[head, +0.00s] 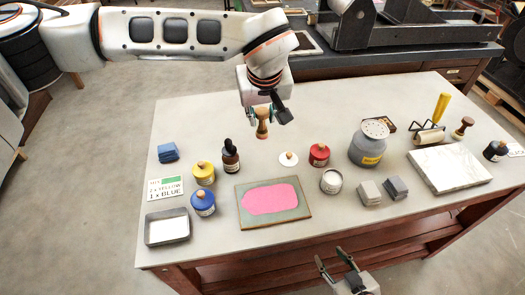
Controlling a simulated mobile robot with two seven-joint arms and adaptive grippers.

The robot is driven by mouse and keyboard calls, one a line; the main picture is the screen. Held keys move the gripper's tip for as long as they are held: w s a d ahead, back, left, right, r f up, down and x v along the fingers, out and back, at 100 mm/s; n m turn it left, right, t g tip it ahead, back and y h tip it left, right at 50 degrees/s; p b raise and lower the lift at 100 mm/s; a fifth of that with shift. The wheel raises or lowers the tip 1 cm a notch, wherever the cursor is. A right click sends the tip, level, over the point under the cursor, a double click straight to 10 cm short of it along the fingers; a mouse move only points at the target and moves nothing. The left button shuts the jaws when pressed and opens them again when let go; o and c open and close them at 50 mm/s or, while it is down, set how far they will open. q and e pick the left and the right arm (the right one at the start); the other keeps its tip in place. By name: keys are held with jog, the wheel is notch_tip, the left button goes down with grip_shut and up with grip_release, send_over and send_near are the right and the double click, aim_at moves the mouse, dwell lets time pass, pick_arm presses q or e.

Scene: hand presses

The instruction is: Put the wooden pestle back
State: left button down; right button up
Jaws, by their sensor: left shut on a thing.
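The wooden pestle (262,131) is held upright by my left gripper (262,113), which is shut on its upper part. The pestle hangs over the back middle of the table, above and left of a small white lid with a wooden knob (288,158). I cannot tell whether its lower end touches the table. My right gripper (337,266) is empty and open, low at the table's front edge. A second wooden-handled tool (463,127) stands at the far right, behind the marble slab (450,168).
A glass slab with pink ink (270,202) lies front centre. Around it are yellow (203,174), blue (203,203) and red (319,155) jars, a dropper bottle (230,157) and an open white jar (331,181). A grey can (369,145) stands right. A metal tray (167,227) sits front left.

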aim_at(263, 134)
pick_arm(q)
notch_tip(263, 134, down, 12)
jog(key=shift+f, duration=0.15)
dwell(0.3)
jog(key=shift+f, duration=0.1)
jog(key=c, duration=1.7)
grip_release()
jog(key=shift+f, duration=0.1)
jog(key=shift+r, duration=0.45)
jog(key=v, duration=1.1)
jog(key=shift+s+r, duration=0.2)
jog(key=shift+s, duration=0.05)
jog(key=shift+s, duration=0.1)
